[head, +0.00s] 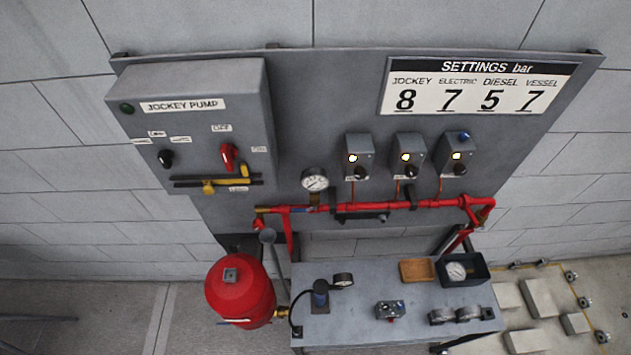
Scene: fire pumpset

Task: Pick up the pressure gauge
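Several round gauges are in the head view. One white-faced pressure gauge (315,180) stands upright on the red pipe, in front of the grey panel. Another white-faced gauge (456,271) lies face up in an open black box (478,276) at the bench's back right. I cannot tell which gauge is meant. Neither of my grippers is in view.
The grey bench (365,305) also holds an orange-brown tray (417,270) and a small grey fitting (390,310). A red vessel (240,292) stands left of it. The red pipe (370,206) crosses behind. A control box (195,120) and three switch boxes (407,155) are on the panel.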

